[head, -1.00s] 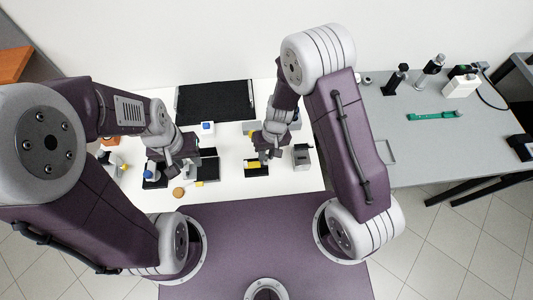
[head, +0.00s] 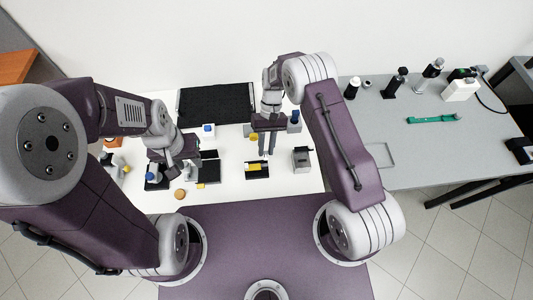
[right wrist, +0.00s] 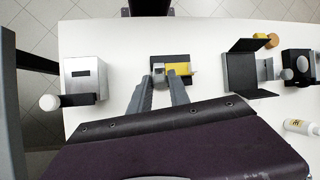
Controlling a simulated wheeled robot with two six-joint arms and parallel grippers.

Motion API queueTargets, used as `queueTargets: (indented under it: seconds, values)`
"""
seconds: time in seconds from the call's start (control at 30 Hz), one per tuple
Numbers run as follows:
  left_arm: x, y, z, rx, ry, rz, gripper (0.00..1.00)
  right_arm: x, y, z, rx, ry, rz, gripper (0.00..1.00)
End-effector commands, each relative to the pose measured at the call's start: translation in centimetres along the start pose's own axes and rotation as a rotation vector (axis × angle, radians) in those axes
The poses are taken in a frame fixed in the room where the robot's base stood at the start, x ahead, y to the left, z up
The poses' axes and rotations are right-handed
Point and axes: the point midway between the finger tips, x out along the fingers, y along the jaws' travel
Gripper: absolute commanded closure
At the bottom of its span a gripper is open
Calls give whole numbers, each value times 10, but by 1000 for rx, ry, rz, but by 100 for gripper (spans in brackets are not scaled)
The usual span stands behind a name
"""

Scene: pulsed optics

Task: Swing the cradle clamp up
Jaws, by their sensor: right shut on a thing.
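A small black fixture with a yellow part (head: 257,172) sits on the white table and looks like the cradle. It also shows in the right wrist view (right wrist: 180,69), with a grey piece at its side that appears to be the cradle clamp (right wrist: 159,74). My right gripper (head: 267,154) points down at the far edge of the fixture. In the right wrist view its fingers (right wrist: 160,88) are shut on the grey piece, and they hide part of it. My left gripper (head: 170,172) hangs beside a blue-topped item at the left; its jaws are unclear.
A grey box with a black lever (head: 301,158) stands right of the fixture. An open black case (head: 208,172) and a small orange disc (head: 179,193) lie to its left. A black plate (head: 215,104) is at the back. White table shows between these things.

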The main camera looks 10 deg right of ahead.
Motion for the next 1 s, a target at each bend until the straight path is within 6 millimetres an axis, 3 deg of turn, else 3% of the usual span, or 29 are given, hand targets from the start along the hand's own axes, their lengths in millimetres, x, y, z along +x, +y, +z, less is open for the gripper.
queueTargets:
  seconds: [0.03, 0.3, 0.83, 0.87, 0.9, 0.93, 1.0]
  values:
    - [14, 0, 2, 0, 0, 0, 64, 6, 3, -7, 3, -19, -5, 100]
    - [37, -1, 4, 0, 0, 0, 64, 1, 3, -11, 18, -118, -27, 100]
    - [41, -1, 4, 0, 0, 0, 64, -3, 2, -10, 22, -145, -32, 100]
    - [41, -1, 4, 0, 0, 0, 64, -3, 2, -10, 22, -145, -32, 75]
    - [41, -1, 4, 0, 0, 0, 64, -3, 2, -10, 22, -146, -33, 64]
    - [41, -1, 4, 0, 0, 0, 64, -3, 2, -10, 22, -146, -33, 55]
    - [40, -1, 4, 0, 0, 0, 64, -3, 2, -10, 22, -146, -33, 55]
